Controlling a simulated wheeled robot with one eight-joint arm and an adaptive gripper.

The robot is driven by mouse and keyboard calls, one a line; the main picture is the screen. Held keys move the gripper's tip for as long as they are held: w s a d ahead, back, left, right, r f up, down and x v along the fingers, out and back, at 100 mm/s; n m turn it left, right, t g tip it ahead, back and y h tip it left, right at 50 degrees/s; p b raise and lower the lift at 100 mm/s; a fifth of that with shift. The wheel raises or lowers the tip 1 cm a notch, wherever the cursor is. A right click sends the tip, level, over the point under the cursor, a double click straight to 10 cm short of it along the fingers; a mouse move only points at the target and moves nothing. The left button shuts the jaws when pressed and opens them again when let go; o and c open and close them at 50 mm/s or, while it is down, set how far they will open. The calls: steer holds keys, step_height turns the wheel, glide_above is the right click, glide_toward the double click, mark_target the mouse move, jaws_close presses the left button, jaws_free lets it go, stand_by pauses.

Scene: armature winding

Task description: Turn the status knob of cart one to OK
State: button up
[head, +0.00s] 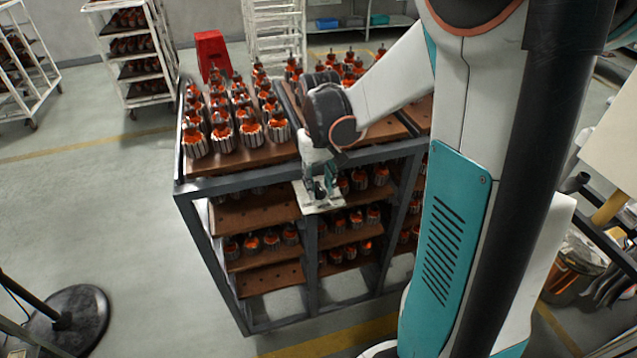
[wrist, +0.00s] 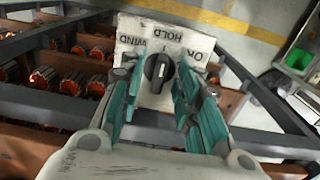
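Cart one's status knob (wrist: 159,73) is a black round knob with a pale line across its face. It sits on a white plate (wrist: 194,45) lettered WIND, HOLD and OK, with OK toward the right. The line runs roughly up and down in the wrist view; I cannot tell exactly which word it marks. My gripper (wrist: 157,88) is open, with its teal fingers on either side of the knob; whether either touches it is unclear. In the head view my gripper (head: 322,182) is at the white plate (head: 318,206) on the cart's front edge, hiding the knob.
The dark-framed cart (head: 250,186) carries several orange-wound armatures on brown shelves. White racks (head: 135,60) and a red object (head: 212,55) stand behind it. A round black base (head: 80,318) is on the floor at left.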

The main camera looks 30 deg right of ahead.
steer(key=shift+f, duration=0.1)
jaws_close()
steer(key=shift+m, duration=0.3)
steer(key=m+b, duration=0.1)
steer(key=m, duration=0.4)
steer(key=shift+a+m, duration=0.1)
steer(key=shift+m, duration=0.2)
steer(key=m+b, duration=0.1)
steer(key=m, duration=0.4)
steer(key=shift+w+m, duration=0.15)
steer(key=shift+m, duration=0.15)
stand_by(0.4)
jaws_free()
